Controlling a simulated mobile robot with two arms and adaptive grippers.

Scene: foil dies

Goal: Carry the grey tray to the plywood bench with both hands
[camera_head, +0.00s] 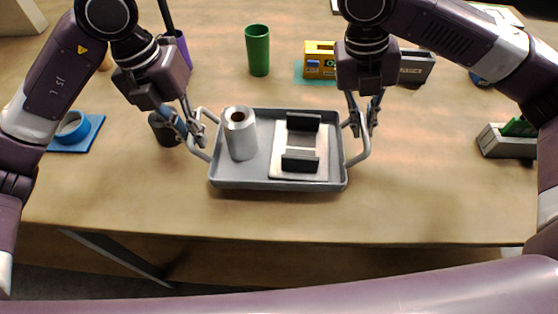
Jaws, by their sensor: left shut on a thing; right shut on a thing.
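The grey tray (225,183) is in the middle of the head view, over a wooden bench top (420,190). It carries a silver foil roll (241,138) standing upright at its left and a pale plate with two black blocks (300,145) at its right. My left gripper (194,138) is shut on the tray's left handle. My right gripper (362,128) is shut on the tray's right handle. I cannot tell whether the tray's underside touches the bench top.
A dark cup (165,129) stands close to my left gripper. A green cup (257,50), a yellow box (318,62) and a grey box (415,67) stand behind. A blue piece (75,132) lies left, a grey holder (507,142) right. The bench's front strip is clear.

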